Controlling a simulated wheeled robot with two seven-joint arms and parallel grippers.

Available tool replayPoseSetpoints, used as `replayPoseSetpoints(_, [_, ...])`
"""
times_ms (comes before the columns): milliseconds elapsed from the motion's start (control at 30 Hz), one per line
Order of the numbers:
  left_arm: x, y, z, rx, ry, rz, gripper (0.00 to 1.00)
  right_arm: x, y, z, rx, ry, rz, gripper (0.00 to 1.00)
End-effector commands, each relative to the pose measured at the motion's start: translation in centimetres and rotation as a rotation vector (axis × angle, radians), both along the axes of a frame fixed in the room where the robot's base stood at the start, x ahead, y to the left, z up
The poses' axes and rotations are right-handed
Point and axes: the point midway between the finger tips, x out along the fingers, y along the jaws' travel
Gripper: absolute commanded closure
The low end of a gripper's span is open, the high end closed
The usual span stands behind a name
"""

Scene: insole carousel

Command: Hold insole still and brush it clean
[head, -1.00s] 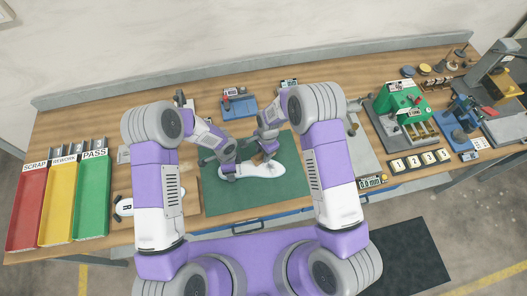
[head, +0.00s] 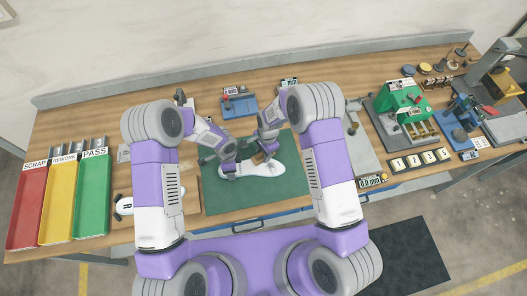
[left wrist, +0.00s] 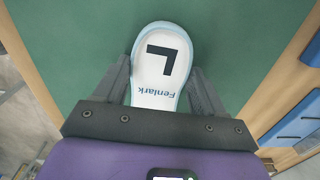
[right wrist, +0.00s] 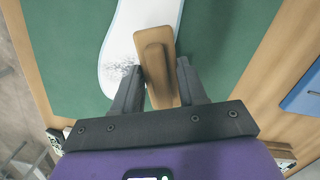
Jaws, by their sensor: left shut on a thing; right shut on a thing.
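A white insole (head: 265,170) lies flat on the green mat (head: 235,200) in the head view. In the left wrist view the insole's rounded end (left wrist: 162,60) shows a black L and the name Fenlark. My left gripper (left wrist: 160,78) is shut on this end, one finger on each side. My right gripper (right wrist: 158,68) is shut on a wooden brush (right wrist: 157,55). The brush is at the edge of the insole, partly over it; its bristles are hidden. A dark speckled smudge (right wrist: 122,76) shows on the insole beside the brush.
Red (head: 27,210), yellow (head: 59,208) and green (head: 92,200) trays stand at the left. Another white item (head: 124,206) lies partly behind my left arm. A blue device (head: 238,106) stands behind the mat. A green machine (head: 402,100) stands at the right. The mat's front is clear.

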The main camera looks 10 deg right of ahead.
Motion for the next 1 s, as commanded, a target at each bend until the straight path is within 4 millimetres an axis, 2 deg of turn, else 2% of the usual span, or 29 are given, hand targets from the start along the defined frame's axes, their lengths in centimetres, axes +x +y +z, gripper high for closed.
replayPoseSetpoints(433, [0.0,0.0,0.0,0.0,0.0,0.0,0.59,-0.1,-0.1,-0.5,0.0,-0.001,-0.001,0.82])
replayPoseSetpoints(800, [0.0,0.0,0.0,0.0,0.0,0.0,0.6,-2.1,-1.1,-0.3,0.0,0.0,0.0,0.82])
replayPoseSetpoints(1000, [0.0,0.0,0.0,0.0,0.0,0.0,0.6,-2.5,-1.3,-0.3,0.0,-0.001,0.0,0.82])
